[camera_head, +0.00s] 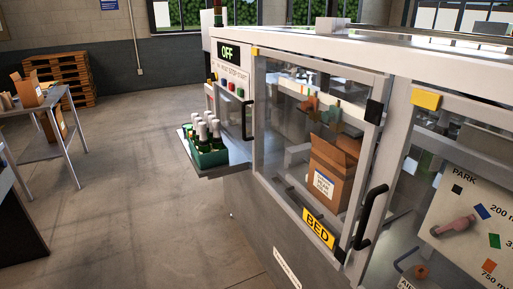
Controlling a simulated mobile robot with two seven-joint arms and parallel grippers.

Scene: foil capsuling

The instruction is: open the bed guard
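The bed guard (262,110) is a clear framed door on the front of the machine. It carries a yellow label (318,228) reading BED at its lower edge. A black vertical handle (371,215) sits by its right side. The guard appears shut, lying flush in the machine's front. Through it I see an open cardboard box (331,172) and small coloured parts behind the pane. Neither of my grippers shows in this view.
A control panel (229,72) with an OFF sign is left of the guard. A green crate of bottles (209,150) stands on a protruding shelf. A second window with a PARK board (470,220) is at right. Open floor (130,180) lies left; pallets (60,78) stand behind.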

